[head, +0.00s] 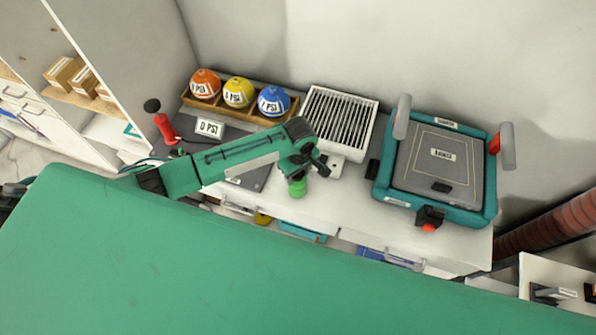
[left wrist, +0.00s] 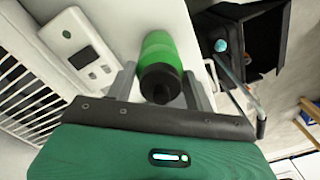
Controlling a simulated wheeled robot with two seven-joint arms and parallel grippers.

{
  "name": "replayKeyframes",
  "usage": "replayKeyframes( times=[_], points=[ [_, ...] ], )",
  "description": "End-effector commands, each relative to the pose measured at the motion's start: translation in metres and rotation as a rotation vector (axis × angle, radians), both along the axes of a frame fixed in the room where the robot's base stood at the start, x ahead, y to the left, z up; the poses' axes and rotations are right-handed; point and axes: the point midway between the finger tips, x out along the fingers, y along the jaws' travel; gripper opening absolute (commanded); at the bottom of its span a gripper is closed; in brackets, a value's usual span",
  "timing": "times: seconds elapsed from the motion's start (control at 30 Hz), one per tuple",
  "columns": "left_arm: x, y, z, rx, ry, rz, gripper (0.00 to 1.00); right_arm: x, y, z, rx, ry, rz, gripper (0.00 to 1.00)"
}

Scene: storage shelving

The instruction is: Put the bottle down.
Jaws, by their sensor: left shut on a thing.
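A green bottle with a dark cap (left wrist: 160,62) is between the fingers of my left gripper (left wrist: 163,88) in the left wrist view, and the gripper is shut on it. In the head view my left arm comes in from the left over the white bench (head: 345,215). There the left gripper (head: 302,170) points down and the green bottle (head: 297,188) shows below it, near the front of the bench. I cannot tell whether the bottle touches the bench top. My right gripper is not in view.
A white slatted unit (head: 340,115) stands behind the gripper. A teal machine (head: 382,180) stands to its right. Orange, yellow and blue balls (head: 238,92) sit in a wooden rack at the back. A red-handled tool (head: 164,127) stands at left.

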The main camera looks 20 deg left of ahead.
Motion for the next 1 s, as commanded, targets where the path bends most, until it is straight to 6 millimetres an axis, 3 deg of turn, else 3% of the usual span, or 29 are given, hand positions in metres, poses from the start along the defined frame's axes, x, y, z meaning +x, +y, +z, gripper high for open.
replayKeyframes(
  times=[0.3,0.33,0.43,0.77,0.87,1.0],
  points=[
    [0.000,0.000,-0.002,-0.001,0.001,0.000,0.08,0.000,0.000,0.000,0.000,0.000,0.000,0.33],
    [0.000,0.000,-0.003,0.000,0.001,0.000,0.55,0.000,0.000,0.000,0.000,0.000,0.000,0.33],
    [0.000,0.000,-0.003,-0.001,0.001,0.000,0.74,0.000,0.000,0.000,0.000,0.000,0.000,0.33],
    [0.000,0.000,-0.001,0.000,0.000,-0.001,0.75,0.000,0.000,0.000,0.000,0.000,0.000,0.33],
    [0.000,-0.001,0.008,-0.001,0.000,-0.001,0.75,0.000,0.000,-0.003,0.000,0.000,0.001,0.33],
    [0.001,-0.001,0.033,-0.003,-0.002,-0.002,0.75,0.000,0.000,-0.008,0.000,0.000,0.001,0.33]
  ],
)
